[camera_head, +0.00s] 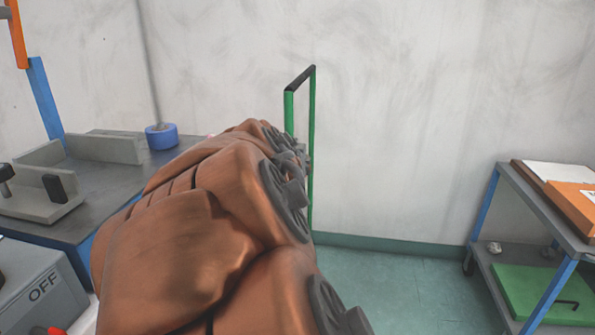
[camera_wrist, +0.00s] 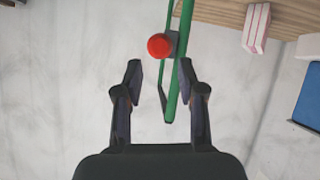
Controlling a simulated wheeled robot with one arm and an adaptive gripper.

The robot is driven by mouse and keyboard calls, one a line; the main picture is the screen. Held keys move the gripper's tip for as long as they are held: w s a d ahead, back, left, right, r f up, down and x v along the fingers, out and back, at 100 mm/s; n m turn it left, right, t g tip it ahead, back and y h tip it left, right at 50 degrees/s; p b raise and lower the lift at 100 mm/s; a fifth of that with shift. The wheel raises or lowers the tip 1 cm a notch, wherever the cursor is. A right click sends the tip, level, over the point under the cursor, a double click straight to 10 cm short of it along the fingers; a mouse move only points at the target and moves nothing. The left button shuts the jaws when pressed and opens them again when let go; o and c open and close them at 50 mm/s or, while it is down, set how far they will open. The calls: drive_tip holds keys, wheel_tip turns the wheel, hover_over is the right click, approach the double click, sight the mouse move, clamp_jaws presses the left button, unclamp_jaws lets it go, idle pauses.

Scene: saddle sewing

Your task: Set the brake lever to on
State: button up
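A round red knob (camera_wrist: 160,46) shows in the wrist view, just beyond my fingertips and slightly above the middle of the gap. It may be the brake lever's end; its shaft cannot be made out. My gripper (camera_wrist: 160,78) is open, with nothing clearly held between its two dark fingers. A green bar frame (camera_wrist: 185,50) runs beside the knob and down past the right finger; I cannot tell its depth. In the head view my copper-brown arm hides the gripper and the knob.
A green handle with a black top (camera_head: 302,78) rises behind my arm. A shelf cart (camera_head: 510,180) with boxes stands at right. Floor between is clear.

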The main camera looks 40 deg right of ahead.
drive_tip(key=shift+v, duration=0.9)
drive_tip(key=shift+w+r, duration=0.15)
drive_tip(key=shift+r, duration=0.05)
drive_tip(key=shift+c, duration=1.2)
drive_tip(key=w+r+g+y+p, duration=0.1)
drive_tip(key=r+p, duration=0.1)
drive_tip(key=p, duration=0.2)
drive_tip(key=w+r+g+y+p, duration=0.1)
drive_tip(key=w+p, duration=0.1)
drive_tip(key=p, duration=0.2)
drive_tip(key=shift+d+r+y, duration=0.2)
drive_tip(key=shift+r+y, duration=0.2)
clamp_jaws()
drive_tip(key=s+d+r+m+g+y+p, duration=0.25)
drive_tip(key=d+r+y+p, duration=0.6)
drive_tip(key=p, duration=0.65)
drive_tip(key=shift+n+h, duration=0.25)
drive_tip(key=x, duration=0.9)
drive_tip(key=a+p+x, duration=0.1)
drive_tip(key=x, duration=0.3)
drive_tip(key=shift+f, duration=0.25)
